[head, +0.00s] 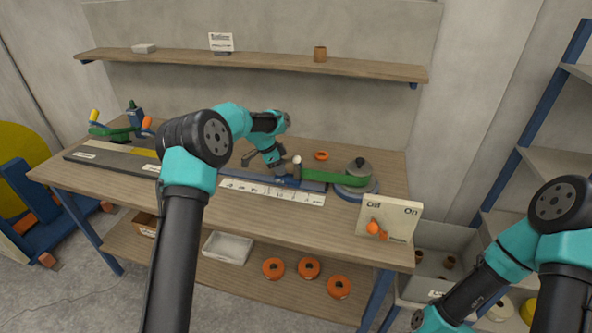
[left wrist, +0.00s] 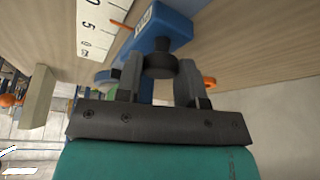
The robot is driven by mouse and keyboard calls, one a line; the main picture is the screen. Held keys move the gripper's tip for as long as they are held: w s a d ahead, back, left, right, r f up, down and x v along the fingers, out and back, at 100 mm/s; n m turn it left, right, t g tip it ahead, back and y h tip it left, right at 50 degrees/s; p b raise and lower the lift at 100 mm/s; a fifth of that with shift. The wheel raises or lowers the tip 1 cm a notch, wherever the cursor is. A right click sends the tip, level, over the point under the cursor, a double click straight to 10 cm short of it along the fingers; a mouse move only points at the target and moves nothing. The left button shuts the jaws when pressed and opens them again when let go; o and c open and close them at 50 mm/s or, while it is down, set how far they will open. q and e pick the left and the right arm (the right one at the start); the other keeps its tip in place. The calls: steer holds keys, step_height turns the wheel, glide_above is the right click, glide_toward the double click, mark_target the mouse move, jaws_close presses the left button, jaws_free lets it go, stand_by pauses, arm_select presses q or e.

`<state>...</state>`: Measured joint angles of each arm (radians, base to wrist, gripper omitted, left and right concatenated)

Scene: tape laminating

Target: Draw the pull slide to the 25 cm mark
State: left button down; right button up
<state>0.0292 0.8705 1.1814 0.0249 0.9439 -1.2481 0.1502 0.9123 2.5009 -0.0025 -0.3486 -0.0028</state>
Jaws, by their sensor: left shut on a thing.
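The blue pull slide (left wrist: 165,30) has a dark round knob (left wrist: 160,65) and a thin orange pointer (left wrist: 120,23). My left gripper (left wrist: 157,80) is shut on the knob, with one finger on each side of it. In the head view my left gripper (head: 283,174) is at the slide, behind the white ruler (head: 272,191) and near its middle. In the left wrist view the pointer reaches the ruler's edge near the 5, close to the 0 cm end. My right gripper is outside the views; only its arm shows at the lower right.
A green tape arm and grey round weight (head: 357,167) stand at the bench's right. An Off/On board (head: 390,220) with an orange knob stands at the front right corner. Dark plates (head: 110,160) and clamps are at the left. An orange ring (head: 321,156) lies behind.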

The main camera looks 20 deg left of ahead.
arm_select(q)
steer(key=a, duration=1.6)
steer(key=shift+a, duration=0.1)
steer(key=c, duration=0.8)
jaws_free()
steer(key=shift+o, duration=0.2)
steer(key=v, duration=1.7)
steer(key=shift+a, duration=0.15)
steer(key=shift+s+r, duration=0.1)
steer(key=shift+r, duration=0.05)
